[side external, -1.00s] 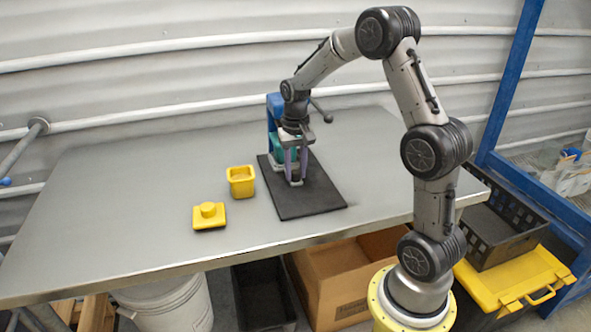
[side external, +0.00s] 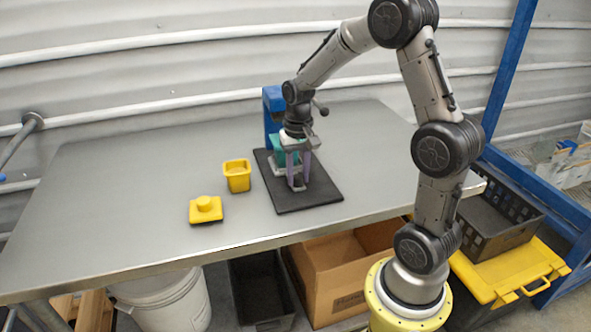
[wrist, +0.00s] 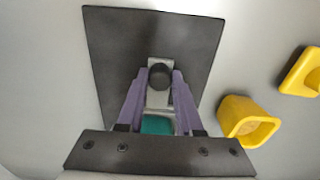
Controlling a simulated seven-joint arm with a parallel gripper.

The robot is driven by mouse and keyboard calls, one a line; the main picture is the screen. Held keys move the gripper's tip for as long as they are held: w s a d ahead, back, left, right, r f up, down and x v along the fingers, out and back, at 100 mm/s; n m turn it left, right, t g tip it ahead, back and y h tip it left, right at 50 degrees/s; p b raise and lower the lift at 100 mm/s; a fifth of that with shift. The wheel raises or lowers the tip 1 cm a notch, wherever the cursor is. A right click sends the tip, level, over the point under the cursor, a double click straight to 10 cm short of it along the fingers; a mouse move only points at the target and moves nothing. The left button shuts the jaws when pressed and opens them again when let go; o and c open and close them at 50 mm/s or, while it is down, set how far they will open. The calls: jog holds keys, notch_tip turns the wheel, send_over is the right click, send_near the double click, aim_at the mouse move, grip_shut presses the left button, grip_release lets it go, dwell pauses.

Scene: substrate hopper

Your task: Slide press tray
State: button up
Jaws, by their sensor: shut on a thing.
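The blue press (side external: 271,105) stands at the back of a black mat (side external: 315,190), with a teal part (side external: 279,149) low on its front. The grey press tray (side external: 297,184) sticks out in front of the press, low over the mat. In the wrist view the tray (wrist: 158,98) has a dark round knob (wrist: 160,77) at its outer end. My gripper (side external: 298,172) points down with its purple fingers either side of the tray's knob end. In the wrist view my gripper (wrist: 160,78) is shut on the tray there. My arm hides part of the press.
A yellow cup (side external: 237,178) with tan contents stands left of the mat. A yellow lid-like piece (side external: 206,210) with a raised knob lies farther left and nearer the front edge. The left of the table (side external: 120,200) is clear. A lever with a dark knob (side external: 323,111) juts right from the press.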

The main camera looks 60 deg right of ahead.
jog(key=shift+s+a, duration=1.55)
jog(key=shift+a, duration=0.05)
jog(key=o, duration=0.9)
jog(key=shift+c, duration=0.2)
notch_tip(320, 180, up, 7)
jog(key=shift+a, duration=0.1)
